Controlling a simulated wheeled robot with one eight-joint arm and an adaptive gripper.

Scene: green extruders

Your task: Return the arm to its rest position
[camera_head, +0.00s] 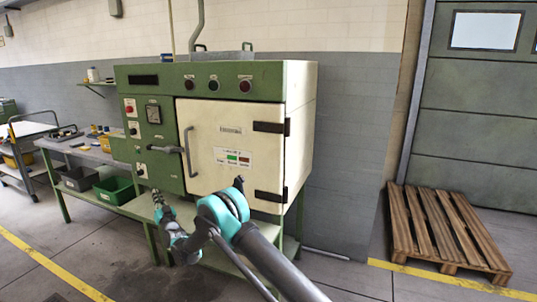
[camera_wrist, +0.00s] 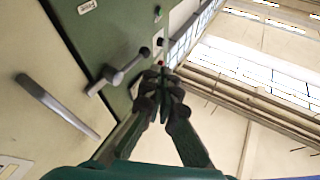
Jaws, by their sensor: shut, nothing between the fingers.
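My arm (camera_head: 235,215) reaches forward from the lower right in the head view, with grey links and teal joints. My gripper (camera_head: 158,196) is at its far end, low in front of the green panel of a green and cream oven cabinet (camera_head: 302,115). In the wrist view the fingertips of my gripper (camera_wrist: 162,82) meet, with nothing between them. The panel's lever handle (camera_wrist: 122,72) shows just left of the fingertips and looks apart from them. The cabinet's cream door (camera_head: 215,130) looks shut, with a vertical bar handle (camera_head: 189,150).
A workbench (camera_head: 90,153) with a green bin (camera_head: 114,190) and a dark bin (camera_head: 78,179) below stands at left, beside a trolley (camera_head: 30,130). A wooden pallet (camera_head: 440,228) lies at right before a green shutter door (camera_head: 470,130). Floor between cabinet and pallet is clear.

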